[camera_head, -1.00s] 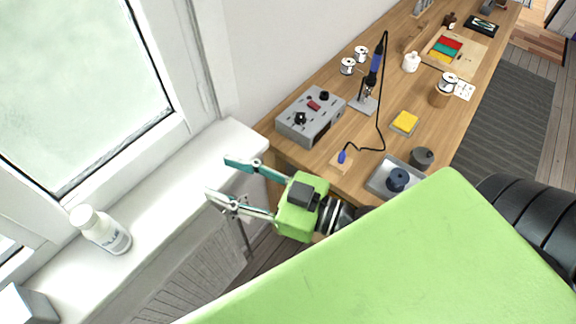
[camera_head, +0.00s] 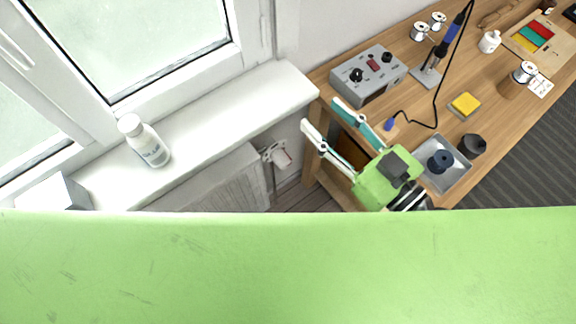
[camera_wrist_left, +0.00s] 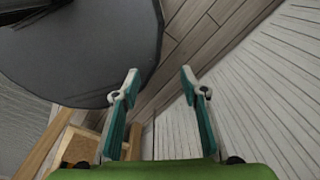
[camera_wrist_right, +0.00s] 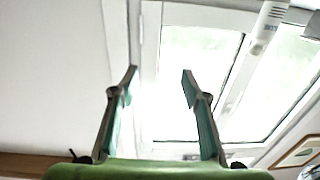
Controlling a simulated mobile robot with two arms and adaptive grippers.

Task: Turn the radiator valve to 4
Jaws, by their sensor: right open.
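A white bottle (camera_head: 146,142) stands on the window sill (camera_head: 225,112). The wooden workbench (camera_head: 412,112) holds a grey soldering station (camera_head: 368,78), a grey tray (camera_head: 458,178) and spools close to my right gripper. My green body covers the lower head view.

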